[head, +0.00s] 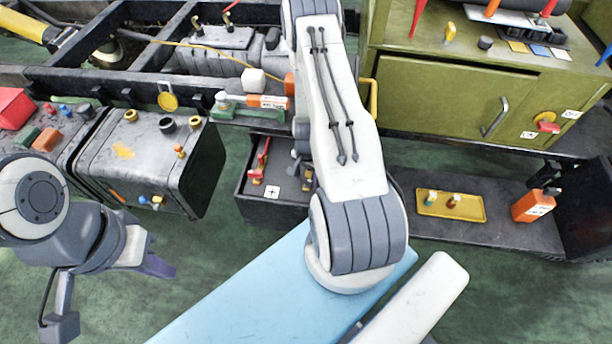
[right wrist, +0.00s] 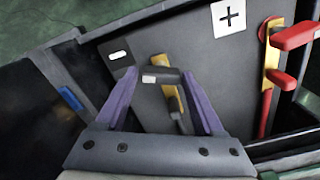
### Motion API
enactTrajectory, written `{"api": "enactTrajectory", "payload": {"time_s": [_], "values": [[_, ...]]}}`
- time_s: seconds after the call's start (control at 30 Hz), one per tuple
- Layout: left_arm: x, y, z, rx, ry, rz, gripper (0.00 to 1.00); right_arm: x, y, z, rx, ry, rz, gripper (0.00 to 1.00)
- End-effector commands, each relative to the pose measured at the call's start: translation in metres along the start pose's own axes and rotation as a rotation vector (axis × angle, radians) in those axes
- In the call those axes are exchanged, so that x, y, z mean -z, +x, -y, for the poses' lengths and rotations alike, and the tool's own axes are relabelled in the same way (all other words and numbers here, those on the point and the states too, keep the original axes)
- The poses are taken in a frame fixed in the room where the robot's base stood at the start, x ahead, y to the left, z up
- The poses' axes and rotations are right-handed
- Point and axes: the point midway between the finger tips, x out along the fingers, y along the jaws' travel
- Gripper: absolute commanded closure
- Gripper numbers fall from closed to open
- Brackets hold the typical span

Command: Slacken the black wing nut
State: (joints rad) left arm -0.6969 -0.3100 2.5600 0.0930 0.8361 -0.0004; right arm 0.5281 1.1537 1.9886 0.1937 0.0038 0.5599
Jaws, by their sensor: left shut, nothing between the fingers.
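The black wing nut (right wrist: 160,75) has a small white mark and sits on the battery (right wrist: 210,72), near the minus label (right wrist: 119,55). A yellow metal piece (right wrist: 172,99) lies beside it. My right gripper (right wrist: 160,76) has its purple fingertips on either side of the nut, very close to its ends; I cannot tell whether they press on it. In the head view my right arm covers the nut, and the battery (head: 275,212) shows left of the arm. My left gripper (head: 160,267) is shut and empty at the lower left, away from the battery.
A red clamp (right wrist: 293,36) stands by the plus label (right wrist: 230,15). A black tank (head: 150,150) stands left of the battery. A green cabinet (head: 450,100) and a shelf with a yellow tray (head: 451,205) are at the right.

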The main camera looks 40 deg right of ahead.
Motion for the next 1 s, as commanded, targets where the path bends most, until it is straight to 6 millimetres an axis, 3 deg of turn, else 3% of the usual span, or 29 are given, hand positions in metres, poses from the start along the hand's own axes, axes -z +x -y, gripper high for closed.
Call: {"api": "enactTrajectory", "payload": {"time_s": [0.37,0.57,1.0], "values": [[0.0,-0.001,0.0,0.0,0.0,0.0,1.0,0.001,-0.001,0.001,0.002,0.0,-0.003,0.07],[0.001,-0.011,-0.001,0.0,0.0,0.0,1.0,0.001,-0.012,0.002,0.003,0.0,-0.003,0.07],[0.004,-0.076,-0.005,0.0,0.0,0.0,1.0,0.0,-0.079,0.0,0.002,0.001,-0.002,0.07]]}}
